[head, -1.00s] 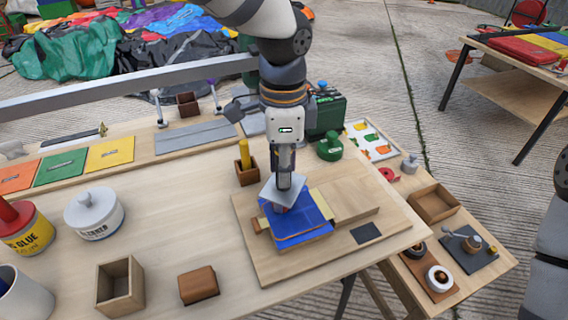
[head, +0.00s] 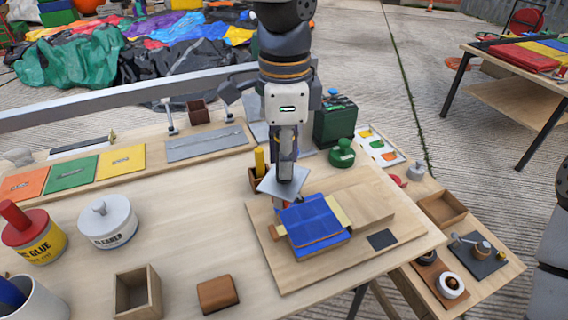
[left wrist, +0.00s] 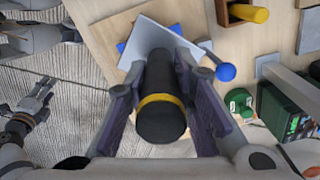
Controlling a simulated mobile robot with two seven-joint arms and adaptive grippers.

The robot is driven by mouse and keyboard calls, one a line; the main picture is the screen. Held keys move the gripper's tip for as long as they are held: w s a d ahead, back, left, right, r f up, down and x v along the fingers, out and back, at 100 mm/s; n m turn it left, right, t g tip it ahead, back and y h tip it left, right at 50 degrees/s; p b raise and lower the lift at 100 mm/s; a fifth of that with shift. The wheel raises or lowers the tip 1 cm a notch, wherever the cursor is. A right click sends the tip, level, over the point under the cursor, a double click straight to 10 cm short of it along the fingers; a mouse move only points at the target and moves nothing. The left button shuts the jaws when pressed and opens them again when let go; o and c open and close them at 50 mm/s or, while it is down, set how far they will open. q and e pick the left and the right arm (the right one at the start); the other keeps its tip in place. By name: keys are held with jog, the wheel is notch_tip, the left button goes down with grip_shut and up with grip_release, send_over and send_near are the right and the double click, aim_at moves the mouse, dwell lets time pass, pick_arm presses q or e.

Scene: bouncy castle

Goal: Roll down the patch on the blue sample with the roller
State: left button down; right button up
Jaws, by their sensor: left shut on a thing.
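The blue sample (head: 318,222) is a block with a blue top, lying on a wooden board (head: 400,240) on the bench. My left gripper (head: 287,172) points down just beyond the sample's far left corner. It is shut on the roller's black handle with a yellow ring, clear in the left wrist view (left wrist: 160,115). A grey plate (head: 281,183) sits at the handle's lower end, tilted, and hides what is under it. A bit of red shows below it. I cannot tell whether the roller touches the sample. The patch is not clearly distinguishable. A dark gripper-like part, perhaps my right gripper (left wrist: 35,105), shows small in the left wrist view.
A yellow stick (head: 259,160) stands in a wooden holder close to the left gripper. A green weight (head: 342,153) and green case (head: 335,122) stand behind. Glue (head: 38,240) and cleaner (head: 107,222) cans stand left.

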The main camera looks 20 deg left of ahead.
pick_arm(q)
jog(key=shift+r, duration=1.9)
pick_arm(e)
jog(key=shift+w+a, duration=0.2)
jog(key=shift+w, duration=0.15)
